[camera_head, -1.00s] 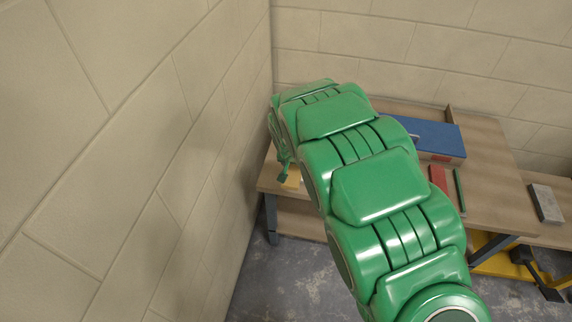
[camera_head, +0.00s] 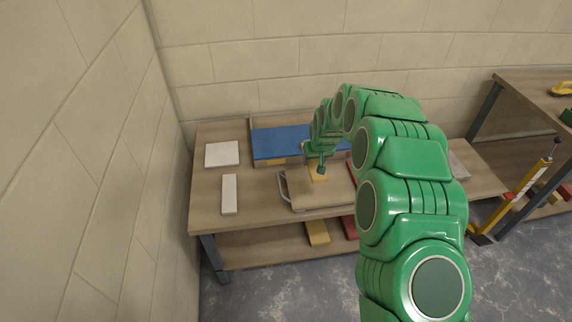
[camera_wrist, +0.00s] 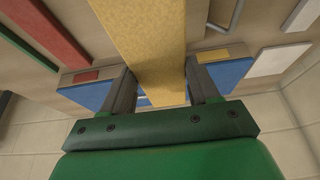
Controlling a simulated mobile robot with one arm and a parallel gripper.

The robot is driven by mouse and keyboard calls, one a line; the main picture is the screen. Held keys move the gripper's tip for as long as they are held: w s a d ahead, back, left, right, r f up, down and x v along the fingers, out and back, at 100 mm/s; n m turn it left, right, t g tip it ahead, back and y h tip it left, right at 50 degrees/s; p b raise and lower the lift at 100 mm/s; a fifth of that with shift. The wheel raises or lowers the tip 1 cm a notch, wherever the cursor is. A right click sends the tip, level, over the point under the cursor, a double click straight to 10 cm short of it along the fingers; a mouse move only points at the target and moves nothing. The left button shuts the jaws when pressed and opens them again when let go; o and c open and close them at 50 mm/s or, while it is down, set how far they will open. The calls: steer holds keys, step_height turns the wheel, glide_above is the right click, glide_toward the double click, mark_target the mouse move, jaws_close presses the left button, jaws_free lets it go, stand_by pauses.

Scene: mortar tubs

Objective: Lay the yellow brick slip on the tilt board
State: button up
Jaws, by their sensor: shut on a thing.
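My gripper (camera_head: 319,170) is shut on the yellow brick slip (camera_head: 318,177), over the middle of the workbench. In the wrist view, the slip (camera_wrist: 155,35) runs long between the two fingers (camera_wrist: 161,84). The blue board (camera_head: 282,142), which looks like the tilt board, lies at the back of the bench, behind and left of my gripper. It has a yellow patch on its front edge; the wrist view shows its blue face (camera_wrist: 224,74) with yellow and red patches. My arm hides its right part. I cannot tell the slip's height above the bench.
A brown panel with a metal handle (camera_head: 284,188) is under my gripper. A pale square tile (camera_head: 222,153) and a grey bar (camera_head: 230,194) lie at left. A block wall (camera_head: 165,120) stands close at the left. Yellow and red pieces (camera_head: 317,232) sit below.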

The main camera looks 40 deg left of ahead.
glide_above(333, 182)
steer(key=s, duration=0.1)
steer(key=d, duration=0.1)
steer(key=shift+f, duration=5.6)
steer(key=shift+f, duration=0.5)
steer(key=o, duration=1.5)
steer(key=shift+c, duration=0.2)
steer(key=shift+r, duration=0.1)
steer(key=v, duration=0.7)
steer(key=shift+r, duration=0.25)
steer(key=shift+s+d, duration=0.1)
